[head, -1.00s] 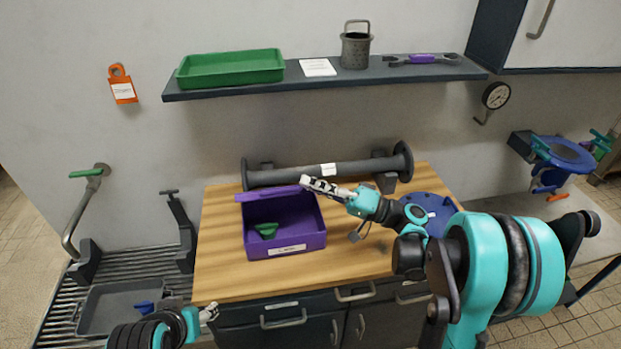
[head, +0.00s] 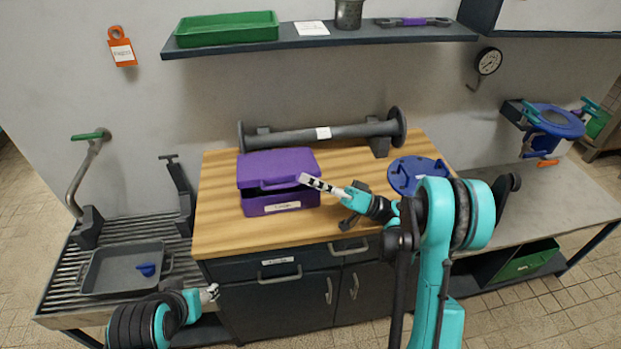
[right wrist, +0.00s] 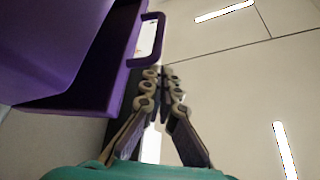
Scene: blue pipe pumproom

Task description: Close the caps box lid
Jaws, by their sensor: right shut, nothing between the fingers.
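The purple caps box (head: 256,207) stands on the wooden bench top, its white label facing me. Its purple lid (head: 278,163) is swung down over most of the opening, tilted, with a dark gap between its front edge and the box's front wall. My right gripper (head: 308,181) is shut and empty, close to the lid's front right corner. In the right wrist view the shut fingers (right wrist: 160,80) are just beside the lid's handle (right wrist: 148,40); I cannot tell whether they touch. My left gripper (head: 210,293) is low in front of the bench, away from the box, too small to read.
A dark flanged pipe (head: 350,132) lies behind the box. A blue flange (head: 405,172) lies on the bench right of my right gripper. A shelf with a green tray (head: 226,27) hangs above. A grey tray (head: 120,268) sits on the left rack.

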